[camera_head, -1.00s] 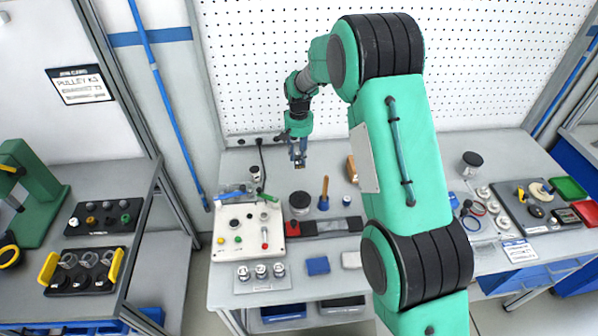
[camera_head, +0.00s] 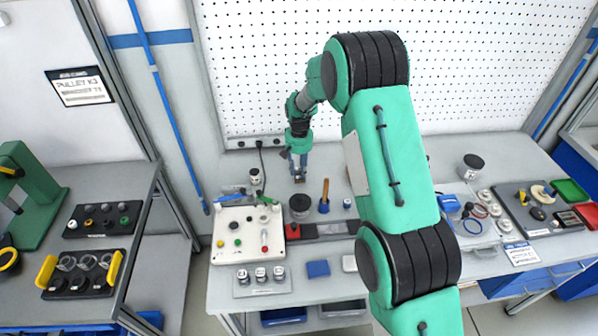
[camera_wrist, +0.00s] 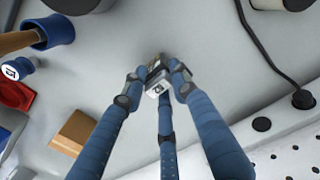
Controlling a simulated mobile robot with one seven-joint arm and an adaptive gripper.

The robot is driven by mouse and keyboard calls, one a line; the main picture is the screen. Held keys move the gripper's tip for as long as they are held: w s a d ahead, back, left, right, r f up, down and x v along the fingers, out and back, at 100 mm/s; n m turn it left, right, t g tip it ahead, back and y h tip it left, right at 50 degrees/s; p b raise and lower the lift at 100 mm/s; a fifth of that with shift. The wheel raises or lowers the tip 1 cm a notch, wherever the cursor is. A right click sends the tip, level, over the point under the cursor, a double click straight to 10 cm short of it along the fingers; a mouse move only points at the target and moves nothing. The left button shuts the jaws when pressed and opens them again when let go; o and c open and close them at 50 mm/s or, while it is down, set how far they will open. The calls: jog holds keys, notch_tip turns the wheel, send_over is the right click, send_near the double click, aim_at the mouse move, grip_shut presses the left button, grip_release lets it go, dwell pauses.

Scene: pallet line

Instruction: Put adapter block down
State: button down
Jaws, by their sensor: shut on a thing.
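The adapter block (camera_wrist: 157,82) is a small grey metallic piece with a dark marking on its pale face. In the wrist view it sits between the fingertips of my gripper (camera_wrist: 158,88), which is shut on it. In the head view my gripper (camera_head: 299,176) points down over the back of the workbench (camera_head: 225,180), just behind the dark round container and the wooden-handled tool. The block is very small there. I cannot tell whether it touches the bench top.
A dark round container (camera_head: 299,206), a wooden-handled tool in a blue holder (camera_head: 324,203) and a white panel with knobs (camera_head: 242,233) stand in front. A wooden block (camera_wrist: 73,133) lies to one side. A black cable (camera_wrist: 265,50) runs nearby.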

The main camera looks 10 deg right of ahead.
aim_at(299, 169)
jog(key=shift+f, duration=0.3)
jog(key=shift+f, duration=0.15)
jog(key=c, duration=1.4)
grip_release()
jog(key=shift+o, duration=0.2)
notch_tip(299, 169, up, 12)
jog(key=p, duration=0.1)
jog(key=shift+r, duration=0.25)
